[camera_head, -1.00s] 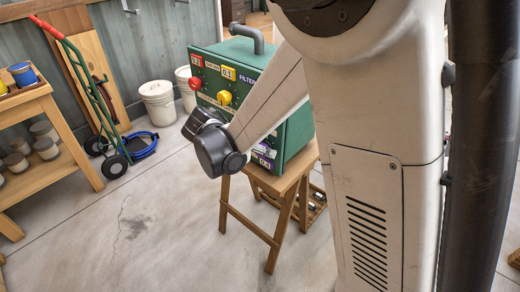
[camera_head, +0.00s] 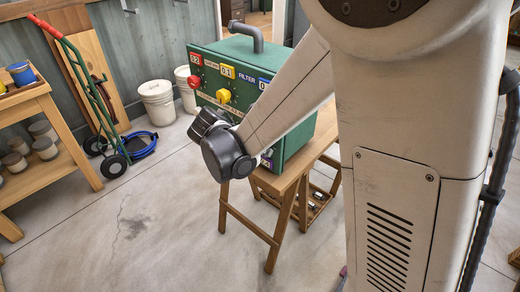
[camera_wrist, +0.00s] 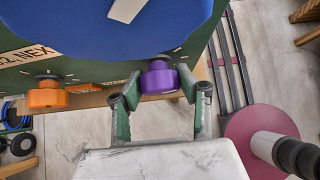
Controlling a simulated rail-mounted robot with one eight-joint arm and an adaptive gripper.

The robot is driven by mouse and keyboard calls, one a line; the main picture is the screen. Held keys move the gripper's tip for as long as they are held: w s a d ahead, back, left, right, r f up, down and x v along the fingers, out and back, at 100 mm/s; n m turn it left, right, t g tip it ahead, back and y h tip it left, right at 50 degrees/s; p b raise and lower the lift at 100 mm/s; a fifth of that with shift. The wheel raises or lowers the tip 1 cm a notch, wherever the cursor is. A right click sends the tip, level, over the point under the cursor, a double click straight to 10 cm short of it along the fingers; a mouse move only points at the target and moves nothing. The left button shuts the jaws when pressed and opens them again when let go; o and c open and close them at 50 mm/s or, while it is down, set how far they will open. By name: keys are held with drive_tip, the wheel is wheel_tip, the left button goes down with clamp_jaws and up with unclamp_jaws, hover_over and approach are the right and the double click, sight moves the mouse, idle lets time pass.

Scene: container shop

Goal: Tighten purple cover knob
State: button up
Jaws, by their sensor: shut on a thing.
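The purple cover knob (camera_wrist: 159,79) sticks out from the lower part of a green panel in the wrist view, just under a large blue round cover (camera_wrist: 120,22). My gripper (camera_wrist: 160,86) has one green finger on each side of this knob, shut on it. How far the knob is screwed in cannot be told. In the head view the green filter box (camera_head: 297,160) stands on a wooden stand, and my arm hides the purple knob and the gripper.
An orange knob (camera_wrist: 46,96) sits left of the purple one. A red knob (camera_head: 194,82) and a yellow knob (camera_head: 223,96) are on the box's front. The wooden stand (camera_head: 247,228) is under the box.

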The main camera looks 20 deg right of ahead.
drive_tip(key=m+t+b, duration=0.1)
drive_tip(key=t+y+b, duration=0.1)
drive_tip(key=t, duration=0.1)
drive_tip(key=shift+s+d+f+m+y, duration=0.1)
drive_tip(key=shift+m+y, duration=0.2)
drive_tip(key=shift+m, duration=0.1)
drive_tip(key=m+t+y+b, duration=0.1)
drive_tip(key=t+b, duration=0.1)
drive_tip(key=b, duration=0.1)
drive_tip(key=shift+f+m+t, duration=0.15)
drive_tip(key=shift+m+t, duration=0.15)
drive_tip(key=shift+t, duration=0.1)
drive_tip(key=m+t+b, duration=0.2)
drive_tip(key=t+b, duration=0.1)
drive_tip(key=b, duration=0.1)
drive_tip(key=shift+f+y, duration=0.1)
drive_tip(key=shift+y, duration=0.3)
drive_tip(key=m+t+b, duration=0.1)
drive_tip(key=t+b, duration=0.1)
drive_tip(key=b, duration=0.1)
drive_tip(key=shift+m, duration=0.4)
drive_tip(key=shift+r+t+b, duration=0.25)
drive_tip(key=shift+t+b, duration=0.05)
drive_tip(key=shift+b, duration=0.1)
drive_tip(key=o, duration=1.2)
drive_tip(key=shift+s, duration=0.1)
